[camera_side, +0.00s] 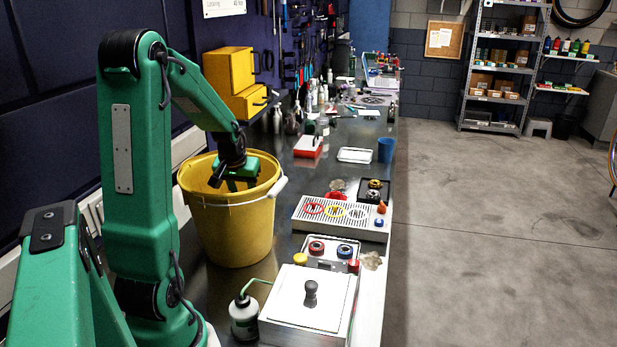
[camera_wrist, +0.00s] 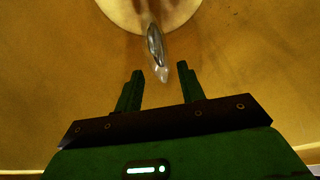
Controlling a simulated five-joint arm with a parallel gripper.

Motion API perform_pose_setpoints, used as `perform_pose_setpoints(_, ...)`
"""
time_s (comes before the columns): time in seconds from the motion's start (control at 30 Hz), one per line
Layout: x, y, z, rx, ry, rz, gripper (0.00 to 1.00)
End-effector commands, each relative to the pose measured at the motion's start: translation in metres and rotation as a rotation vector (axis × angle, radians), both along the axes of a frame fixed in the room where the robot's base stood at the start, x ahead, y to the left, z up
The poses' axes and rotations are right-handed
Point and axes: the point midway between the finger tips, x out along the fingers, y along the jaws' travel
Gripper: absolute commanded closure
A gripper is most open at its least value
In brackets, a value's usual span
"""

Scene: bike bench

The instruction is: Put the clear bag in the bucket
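The yellow bucket (camera_side: 235,232) stands on the bench beside my arm, with its white handle grip at the right. My gripper (camera_side: 229,186) points down inside its mouth, within the rim. In the wrist view the bucket's yellow inner wall (camera_wrist: 60,60) surrounds my gripper (camera_wrist: 160,72), whose two fingers are apart with nothing between them. A small, shiny, see-through thing that looks like the clear bag (camera_wrist: 157,48) shows beyond the fingertips, inside the bucket, near its pale bottom. It appears apart from the fingers. The side view hides it behind the bucket wall.
A white-lidded box (camera_side: 312,297) with a dark knob and a bottle with a green spout (camera_side: 244,318) stand at the front. A slotted tray (camera_side: 340,217) and a blue cup (camera_side: 386,150) are to the right. A yellow cabinet (camera_side: 228,72) stands behind the bucket.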

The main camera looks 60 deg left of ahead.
Motion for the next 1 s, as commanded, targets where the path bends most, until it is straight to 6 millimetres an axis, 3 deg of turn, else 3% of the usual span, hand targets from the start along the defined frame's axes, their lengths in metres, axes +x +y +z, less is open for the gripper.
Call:
perform_pose_setpoints(0.57,-0.001,-0.002,0.008,0.000,0.000,0.000,0.53)
perform_pose_setpoints(1.0,-0.012,-0.014,0.057,0.004,-0.003,0.000,0.53)
